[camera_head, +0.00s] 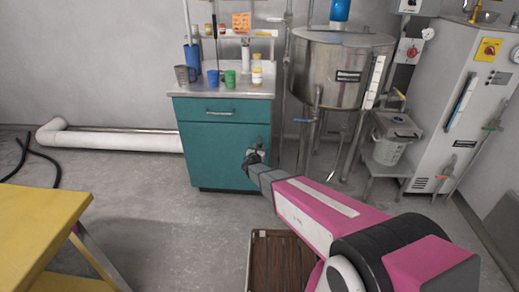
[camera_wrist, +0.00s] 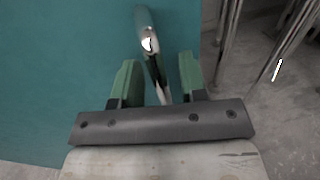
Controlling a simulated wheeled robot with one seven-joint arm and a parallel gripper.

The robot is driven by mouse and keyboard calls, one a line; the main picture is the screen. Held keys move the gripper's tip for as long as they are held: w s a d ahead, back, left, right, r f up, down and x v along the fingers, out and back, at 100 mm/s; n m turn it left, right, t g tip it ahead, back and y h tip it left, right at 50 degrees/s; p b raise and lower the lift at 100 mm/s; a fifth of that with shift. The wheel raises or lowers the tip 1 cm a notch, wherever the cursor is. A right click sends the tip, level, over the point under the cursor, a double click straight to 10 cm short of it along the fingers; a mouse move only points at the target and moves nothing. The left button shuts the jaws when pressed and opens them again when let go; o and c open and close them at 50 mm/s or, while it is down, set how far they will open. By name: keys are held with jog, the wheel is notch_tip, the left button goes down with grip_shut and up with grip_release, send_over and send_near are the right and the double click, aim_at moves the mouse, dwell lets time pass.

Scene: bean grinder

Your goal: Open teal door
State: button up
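The teal door (camera_head: 213,154) is the front of the cabinet below its drawer, and it looks shut. In the wrist view its teal surface (camera_wrist: 60,70) fills the left side. A shiny metal door handle (camera_wrist: 148,38) runs between the two green fingers of my gripper (camera_wrist: 158,62). The fingers stand apart with gaps on both sides of the handle, so my gripper is open around it. In the head view my gripper (camera_head: 254,158) is at the door's right side and hides the handle.
The teal drawer (camera_head: 222,111) has its own handle. Cups and bottles stand on the cabinet's countertop (camera_head: 205,91). A steel tank (camera_head: 335,65) on legs stands to the right. A yellow table (camera_head: 35,225) is at the left front. Floor in front of the cabinet is mostly clear.

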grip_shut()
jog(key=shift+s, duration=0.15)
